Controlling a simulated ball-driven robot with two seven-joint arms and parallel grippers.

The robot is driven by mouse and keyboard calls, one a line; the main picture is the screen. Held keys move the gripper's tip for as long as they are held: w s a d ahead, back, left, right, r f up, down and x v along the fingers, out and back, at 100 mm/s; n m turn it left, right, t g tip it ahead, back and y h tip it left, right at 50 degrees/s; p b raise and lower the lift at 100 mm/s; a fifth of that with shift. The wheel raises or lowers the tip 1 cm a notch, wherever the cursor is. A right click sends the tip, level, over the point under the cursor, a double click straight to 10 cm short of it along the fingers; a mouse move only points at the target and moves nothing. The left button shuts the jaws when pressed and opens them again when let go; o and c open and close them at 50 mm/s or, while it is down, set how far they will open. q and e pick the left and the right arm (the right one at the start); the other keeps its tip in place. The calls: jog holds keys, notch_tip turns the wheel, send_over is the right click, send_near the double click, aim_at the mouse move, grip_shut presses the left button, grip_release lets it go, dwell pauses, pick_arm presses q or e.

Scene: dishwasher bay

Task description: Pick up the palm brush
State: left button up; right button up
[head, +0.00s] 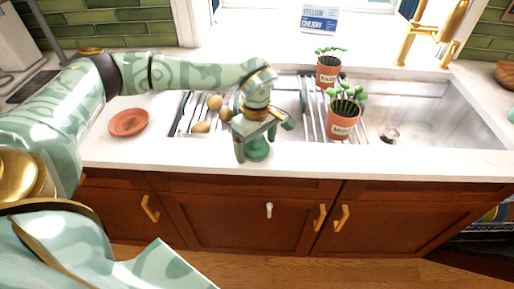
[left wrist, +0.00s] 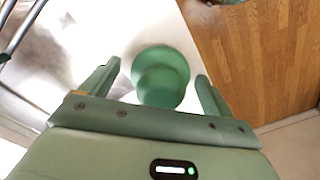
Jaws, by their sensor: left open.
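The green palm brush (head: 257,151) stands on the counter's front strip, just in front of the sink, in the head view. Its round green top shows in the left wrist view (left wrist: 162,72). My left gripper (head: 264,141) is above the brush, pointing down, with its jaws open. In the left wrist view the brush lies between the two spread fingers, with a gap visible on each side. The gripper hides part of the brush in the head view. My right gripper is not in view.
A terracotta saucer (head: 128,122) lies on the counter at left. Several potatoes (head: 201,127) lie in the sink's left part. Two potted plants, one at the back (head: 328,70) and one nearer (head: 343,122), stand on the rack right of the gripper. A gold faucet (head: 418,35) rises behind.

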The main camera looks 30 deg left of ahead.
pick_arm(q)
jog(key=c, duration=1.2)
jog(key=shift+r, duration=0.1)
jog(key=shift+r, duration=0.6)
jog(key=s+d+r+p, duration=0.4)
jog(key=s+d+r, duration=0.3)
jog(key=s+r, duration=0.4)
jog(key=shift+s+d+r, duration=0.15)
jog(key=shift+s+r, duration=0.2)
jog(key=shift+s, duration=0.15)
